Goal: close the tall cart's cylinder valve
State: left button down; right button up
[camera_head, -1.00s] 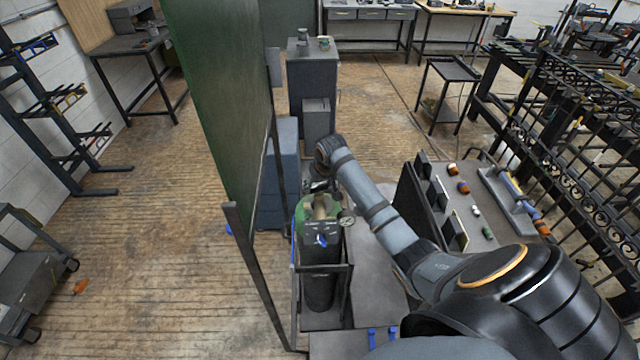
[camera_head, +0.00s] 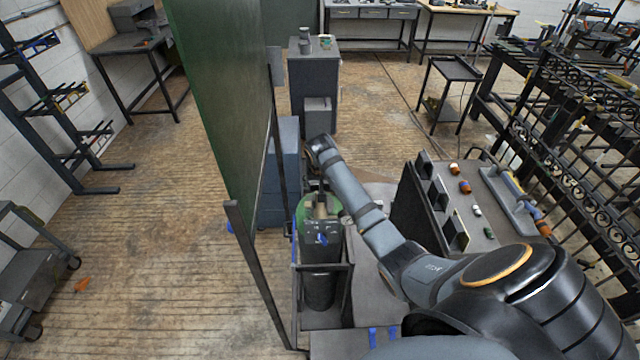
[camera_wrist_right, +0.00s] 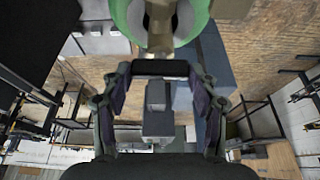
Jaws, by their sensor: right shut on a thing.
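The tall cart (camera_head: 349,290) stands at the front, holding a dark gas cylinder (camera_head: 320,290) with a green shoulder (camera_head: 306,207). A brass valve (camera_head: 321,211) sits on its top. In the right wrist view the green shoulder (camera_wrist_right: 198,20) and the brass valve (camera_wrist_right: 160,28) are at the top. My right gripper (camera_wrist_right: 160,75) is shut on a dark bar-like part at the valve, apparently its handwheel (camera_wrist_right: 160,67) seen edge-on. In the head view my right arm reaches over from the right and mostly hides this gripper. My left gripper is not in view.
A tall green panel (camera_head: 215,110) with a dark frame stands close left of the cart. A blue cabinet (camera_head: 280,175) and a grey cabinet (camera_head: 314,80) are behind. A table with small parts (camera_head: 485,205) and dark racks are right. The floor at left is mostly clear.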

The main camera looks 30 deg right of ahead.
jog(key=shift+w+r, duration=0.1)
jog(key=shift+r, duration=0.05)
jog(key=o, duration=1.1)
jog(key=shift+o, duration=0.2)
jog(key=v, duration=1.1)
jog(key=shift+r, duration=0.35)
jog(key=shift+s+a, duration=0.1)
jog(key=shift+s, duration=0.1)
